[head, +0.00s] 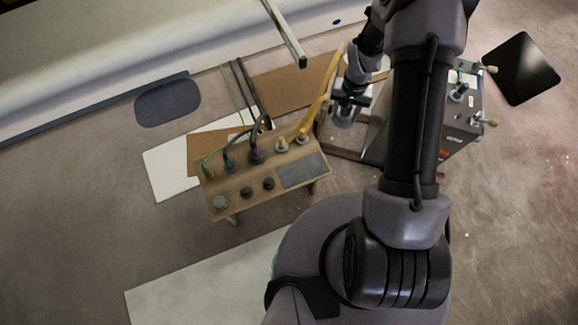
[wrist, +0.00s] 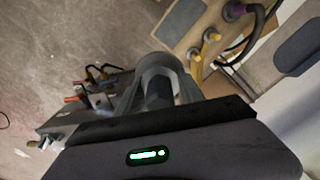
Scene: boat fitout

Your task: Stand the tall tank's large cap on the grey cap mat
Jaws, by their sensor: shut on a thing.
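My gripper (head: 347,100) is shut on a grey, round, cap-like piece (head: 344,116), which I take to be the large cap. In the wrist view the grey piece (wrist: 160,72) stands up between the fingers. My gripper is behind and to the right of the wooden bench in the head view. The grey cap mat (head: 302,171) lies bare on the right front of the bench top. The dark tank box (head: 462,118) with fittings is at the right, partly hidden by my arm. I cannot tell which part of it is the tall tank.
The wooden bench (head: 233,190) carries several coloured hose plugs along its back. Yellow hoses (head: 322,98) rise near my gripper. A metal bar (head: 285,35) juts in overhead.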

